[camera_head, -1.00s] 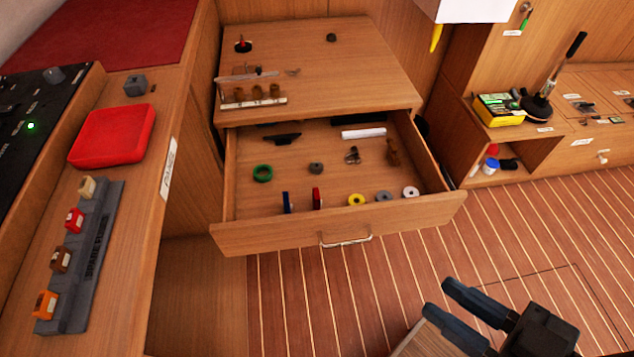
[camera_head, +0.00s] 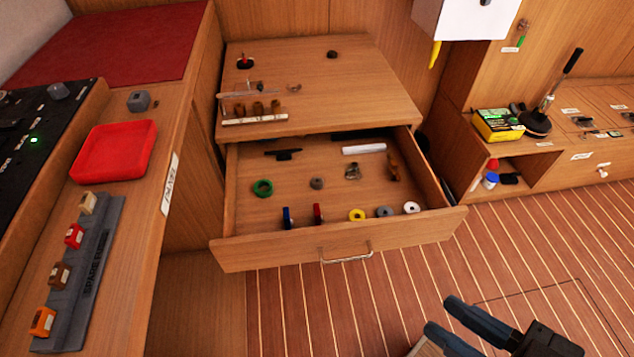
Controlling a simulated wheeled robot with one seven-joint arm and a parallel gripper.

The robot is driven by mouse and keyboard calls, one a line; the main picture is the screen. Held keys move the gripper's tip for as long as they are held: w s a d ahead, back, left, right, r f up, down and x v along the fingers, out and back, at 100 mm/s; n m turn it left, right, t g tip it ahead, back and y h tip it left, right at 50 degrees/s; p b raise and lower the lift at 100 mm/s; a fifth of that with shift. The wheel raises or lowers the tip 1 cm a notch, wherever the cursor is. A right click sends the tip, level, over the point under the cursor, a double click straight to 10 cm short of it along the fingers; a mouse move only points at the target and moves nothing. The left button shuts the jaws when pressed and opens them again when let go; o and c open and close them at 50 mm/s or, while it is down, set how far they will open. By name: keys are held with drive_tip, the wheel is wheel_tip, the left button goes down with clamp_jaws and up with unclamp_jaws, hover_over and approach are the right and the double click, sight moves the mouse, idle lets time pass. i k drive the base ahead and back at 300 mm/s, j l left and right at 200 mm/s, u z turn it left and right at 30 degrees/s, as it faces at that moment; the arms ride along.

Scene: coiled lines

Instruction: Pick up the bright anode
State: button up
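No part in view is clearly marked as the bright anode. A darker small lump (camera_head: 332,54) sits on the cabinet top (camera_head: 350,85). A grey block-like piece (camera_head: 139,101) stands on the left counter beside the red tray. My gripper (camera_head: 446,316) is at the bottom right, over the floor, well to the front and right of the drawer. Its two dark fingers are apart, with nothing visible between them.
The drawer also holds a green ring (camera_head: 262,188), a yellow ring (camera_head: 357,215), a white roll (camera_head: 364,149) and other small parts. A red tray (camera_head: 112,152) and a fuse rack (camera_head: 85,270) occupy the left counter. The striped floor before the drawer looks clear.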

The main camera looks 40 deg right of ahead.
sight(316, 182)
drive_tip(key=i+l, duration=0.1)
drive_tip(key=i, duration=0.4)
drive_tip(key=i+l, duration=0.15)
drive_tip(key=i, duration=0.3)
